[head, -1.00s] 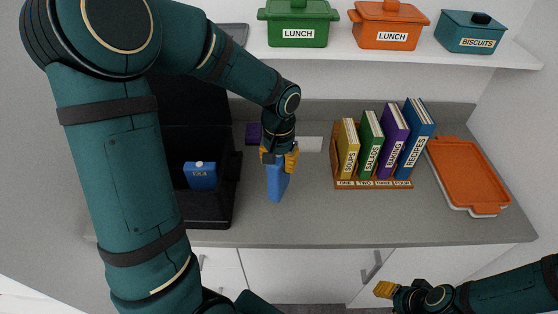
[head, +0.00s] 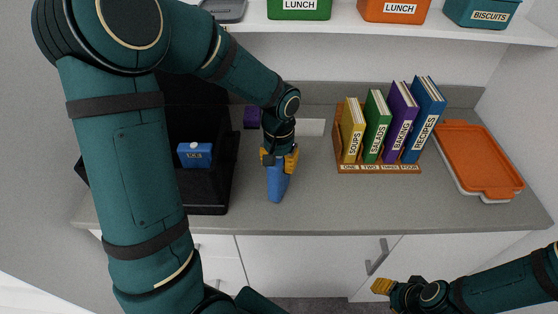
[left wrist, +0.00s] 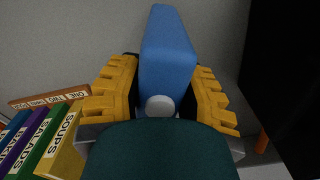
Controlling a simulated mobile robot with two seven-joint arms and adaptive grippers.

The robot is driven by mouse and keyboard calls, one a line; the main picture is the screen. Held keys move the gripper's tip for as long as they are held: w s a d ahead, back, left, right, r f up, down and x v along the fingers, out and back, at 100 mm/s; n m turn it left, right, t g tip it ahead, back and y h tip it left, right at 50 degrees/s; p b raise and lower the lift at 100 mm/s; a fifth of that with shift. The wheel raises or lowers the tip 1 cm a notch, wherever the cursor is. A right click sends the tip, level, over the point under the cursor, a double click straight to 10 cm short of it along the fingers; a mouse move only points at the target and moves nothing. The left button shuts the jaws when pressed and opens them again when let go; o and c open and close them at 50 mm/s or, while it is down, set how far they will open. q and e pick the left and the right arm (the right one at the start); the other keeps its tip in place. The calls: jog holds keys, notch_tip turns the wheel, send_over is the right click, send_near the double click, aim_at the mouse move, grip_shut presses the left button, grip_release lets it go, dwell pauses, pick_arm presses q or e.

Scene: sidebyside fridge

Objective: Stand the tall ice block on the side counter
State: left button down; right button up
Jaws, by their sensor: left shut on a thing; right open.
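A tall blue ice block (head: 276,184) is in my left gripper (head: 279,158), over the grey counter (head: 300,215) between the black box and the books. The gripper comes from above, shut on the block's upper part. In the left wrist view the yellow fingers (left wrist: 160,95) flank the block (left wrist: 166,50), and a white round cap shows between them. The block looks roughly upright; whether its lower end touches the counter I cannot tell. My right gripper (head: 382,286) is open and empty in front of the counter, low at the right.
A black open box (head: 208,202) at the left holds a shorter blue labelled block (head: 195,155). A purple item (head: 251,117) lies behind my gripper. A book rack (head: 380,169) and an orange tray (head: 478,160) stand to the right. A shelf (head: 400,27) with lidded boxes runs above.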

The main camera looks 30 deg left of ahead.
pick_arm(q)
jog(key=shift+f, duration=0.25)
dwell(0.5)
jog(key=c, duration=0.6)
grip_release()
notch_tip(320, 180, up, 12)
jog(key=shift+r, duration=0.1)
